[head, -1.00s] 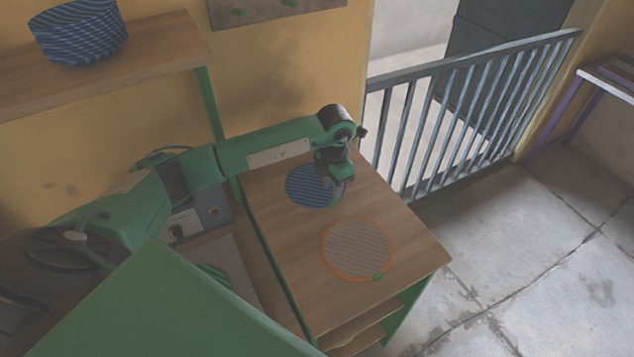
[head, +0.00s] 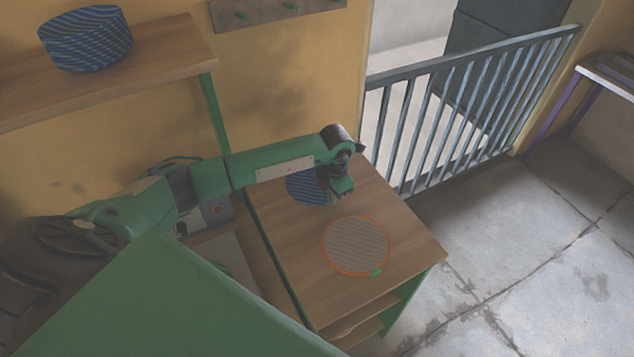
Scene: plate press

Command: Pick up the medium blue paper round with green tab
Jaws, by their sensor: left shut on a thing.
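The blue striped paper round (head: 305,190) is at the far part of the wooden table, partly covered by my left arm. Its tab is hidden behind the gripper. My left gripper (head: 342,194) is at the right edge of this round, pointing down, and is shut on it. Whether the round touches the table or is slightly raised, I cannot tell. My right gripper is not in view.
A grey striped round with an orange rim and green tab (head: 356,246) lies nearer on the wooden table (head: 300,255). A stack of blue striped rounds (head: 85,40) stands on a wall shelf (head: 160,48). A grey railing (head: 470,105) stands behind the table.

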